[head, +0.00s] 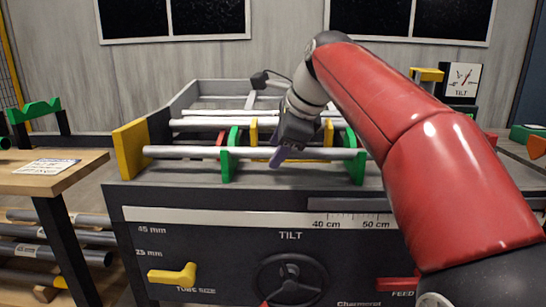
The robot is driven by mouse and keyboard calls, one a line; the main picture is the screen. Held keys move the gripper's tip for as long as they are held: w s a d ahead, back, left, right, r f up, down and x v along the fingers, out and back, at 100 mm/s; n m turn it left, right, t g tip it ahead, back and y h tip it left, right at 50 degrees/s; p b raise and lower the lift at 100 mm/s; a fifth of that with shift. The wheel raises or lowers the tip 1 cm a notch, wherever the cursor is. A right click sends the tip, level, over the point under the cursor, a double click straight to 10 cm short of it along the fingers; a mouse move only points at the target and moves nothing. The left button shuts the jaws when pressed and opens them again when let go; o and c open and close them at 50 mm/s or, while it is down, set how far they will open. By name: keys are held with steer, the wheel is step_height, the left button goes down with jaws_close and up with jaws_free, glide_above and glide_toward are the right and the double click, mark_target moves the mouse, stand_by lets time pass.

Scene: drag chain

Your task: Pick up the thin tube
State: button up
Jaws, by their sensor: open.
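Several pale grey tubes lie crosswise in the machine's bed in the head view. The front tube (190,152) rests across green brackets (230,155), from a yellow end block on the left. A second tube (200,123) lies behind it, and a slimmer-looking tube (210,112) lies farther back. Which one is the thin tube is hard to tell, since distance changes their apparent size. My gripper (282,155) is open, pointing down over the front tube right of its middle. It hides part of that tube; I cannot tell whether the tube is between the fingers.
The yellow end block (131,150) and the bed's grey rear frame (225,88) surround the tubes. The front panel (230,240) carries a scale, a yellow lever and a handwheel. A wooden table (50,180) stands left, with tubes on racks below. A tilt gauge (463,80) stands at right.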

jaws_close()
steer(key=shift+r, duration=0.15)
